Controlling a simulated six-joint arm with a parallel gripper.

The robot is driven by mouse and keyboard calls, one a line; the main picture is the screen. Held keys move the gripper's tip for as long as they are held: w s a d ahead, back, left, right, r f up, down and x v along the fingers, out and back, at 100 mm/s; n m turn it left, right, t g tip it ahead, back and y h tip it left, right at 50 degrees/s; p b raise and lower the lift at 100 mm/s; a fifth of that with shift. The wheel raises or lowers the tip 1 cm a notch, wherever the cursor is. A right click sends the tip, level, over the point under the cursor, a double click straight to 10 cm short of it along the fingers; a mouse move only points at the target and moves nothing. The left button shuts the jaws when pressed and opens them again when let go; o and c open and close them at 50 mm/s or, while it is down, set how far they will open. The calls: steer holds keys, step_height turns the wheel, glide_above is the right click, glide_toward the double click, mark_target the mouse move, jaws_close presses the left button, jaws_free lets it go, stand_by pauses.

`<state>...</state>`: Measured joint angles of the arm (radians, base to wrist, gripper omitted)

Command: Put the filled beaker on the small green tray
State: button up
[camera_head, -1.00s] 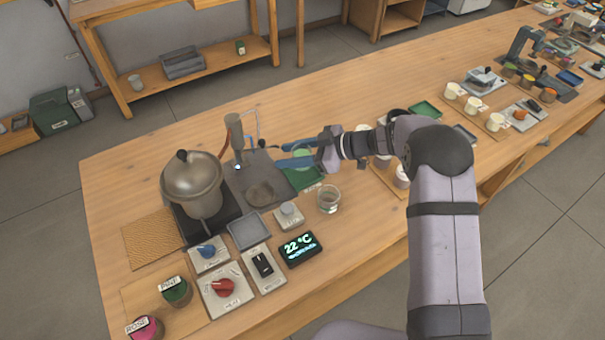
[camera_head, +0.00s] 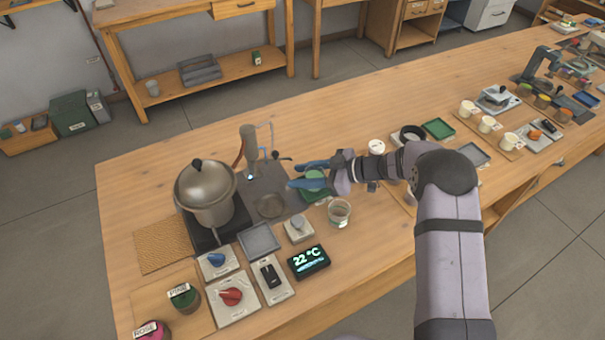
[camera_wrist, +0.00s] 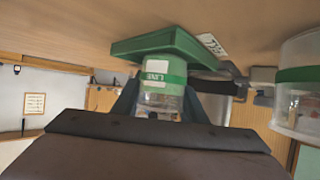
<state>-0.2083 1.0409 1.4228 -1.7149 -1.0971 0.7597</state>
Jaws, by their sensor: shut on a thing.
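My gripper (camera_head: 309,176) is shut on a clear beaker with a green band and a label (camera_wrist: 163,84). In the head view, the held beaker (camera_head: 316,174) is over the small green tray (camera_head: 316,197), between my two blue fingers. The wrist view is upside down, with the table at the top; there the green tray (camera_wrist: 160,45) lies just at the beaker's base. The beaker looks upright. I cannot tell whether its base touches the tray, and its liquid level is unclear.
A second clear glass vessel (camera_head: 339,213) stands in front of the tray, close to my gripper; it also shows in the wrist view (camera_wrist: 300,88). The steel pot (camera_head: 205,192), the upright nozzle stand (camera_head: 249,148) and the temperature display (camera_head: 308,262) stand left and in front.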

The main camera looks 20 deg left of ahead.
steer(key=shift+f, duration=0.1)
steer(key=o, duration=1.1)
steer(key=shift+d, duration=0.1)
steer(key=b+v, duration=0.1)
steer(key=v, duration=1.1)
